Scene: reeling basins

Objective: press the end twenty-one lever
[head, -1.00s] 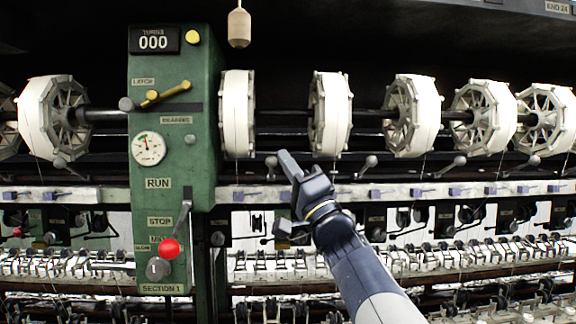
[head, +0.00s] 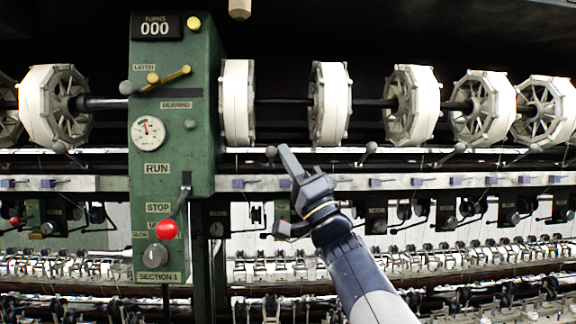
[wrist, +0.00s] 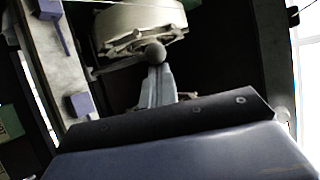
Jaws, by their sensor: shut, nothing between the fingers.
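A lever with a grey ball knob (head: 271,151) stands below the white reels, just right of the green panel. No end number is readable on it. My gripper (head: 284,149) is shut and empty, with its tips right beside this knob in the head view. In the wrist view the same dark ball (wrist: 155,53) shows just past the tips of my gripper (wrist: 156,72), in front of a pale reel. I cannot tell whether the tips touch the ball. The lever's stem is mostly hidden.
The green panel (head: 205,100) with a red-knobbed handle (head: 167,230) stands left of my gripper. White reels (head: 330,103) hang above on a dark shaft. A similar ball lever (head: 370,148) stands to the right. A pale rail (head: 345,184) with small purple blocks runs below.

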